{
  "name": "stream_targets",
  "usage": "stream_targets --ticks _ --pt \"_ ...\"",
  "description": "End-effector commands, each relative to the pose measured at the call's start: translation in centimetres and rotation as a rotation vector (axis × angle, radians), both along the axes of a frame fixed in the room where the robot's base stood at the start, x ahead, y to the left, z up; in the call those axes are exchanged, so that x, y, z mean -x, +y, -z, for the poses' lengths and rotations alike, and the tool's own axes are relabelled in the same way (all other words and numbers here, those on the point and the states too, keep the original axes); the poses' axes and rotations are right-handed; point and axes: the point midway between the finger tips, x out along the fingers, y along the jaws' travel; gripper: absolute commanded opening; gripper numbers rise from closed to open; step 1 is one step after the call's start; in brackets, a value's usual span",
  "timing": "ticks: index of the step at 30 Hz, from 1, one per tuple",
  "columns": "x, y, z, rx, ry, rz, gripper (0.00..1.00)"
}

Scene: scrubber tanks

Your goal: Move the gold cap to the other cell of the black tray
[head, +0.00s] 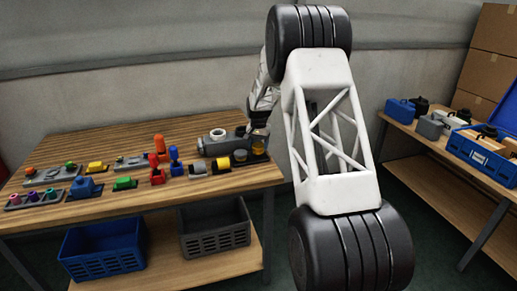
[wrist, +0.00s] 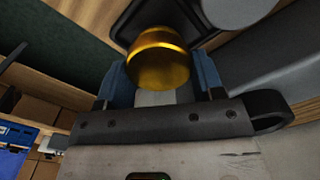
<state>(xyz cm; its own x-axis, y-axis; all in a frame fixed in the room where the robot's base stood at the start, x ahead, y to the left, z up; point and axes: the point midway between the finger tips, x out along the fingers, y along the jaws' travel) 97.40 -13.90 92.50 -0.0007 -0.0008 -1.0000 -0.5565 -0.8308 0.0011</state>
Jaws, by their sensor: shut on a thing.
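The gold cap (wrist: 158,62) sits between the two blue fingertips of my gripper (wrist: 161,80) in the wrist view, and the gripper is shut on it. In the head view the gold cap (head: 259,142) shows small below my gripper (head: 260,128), at the right end of the table. The black tray (wrist: 128,22) lies beyond the cap in the wrist view, partly hidden by it. In the head view the black tray (head: 252,161) is small, and I cannot tell whether the cap touches it.
A grey round piece (head: 240,155) is by the tray, left of the cap. A large grey fitting (head: 214,143) stands close behind. Several coloured parts fill the wooden table (head: 110,142) to the left. The table's right edge is near the tray. Blue (head: 103,250) and grey (head: 215,232) crates sit below.

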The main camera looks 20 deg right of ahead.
Motion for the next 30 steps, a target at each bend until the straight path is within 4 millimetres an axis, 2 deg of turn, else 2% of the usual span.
stream_targets --ticks 6,20,21,25,30 --pt "0.0 0.0 1.9 0.000 0.000 0.000 0.31" --pt "0.0 0.0 2.2 0.000 0.000 0.000 0.31" --pt "0.0 0.0 2.2 0.000 0.000 0.000 0.68" --pt "0.0 0.0 2.2 0.000 0.000 0.000 0.87" --pt "0.0 0.0 2.2 0.000 0.000 0.000 0.87"
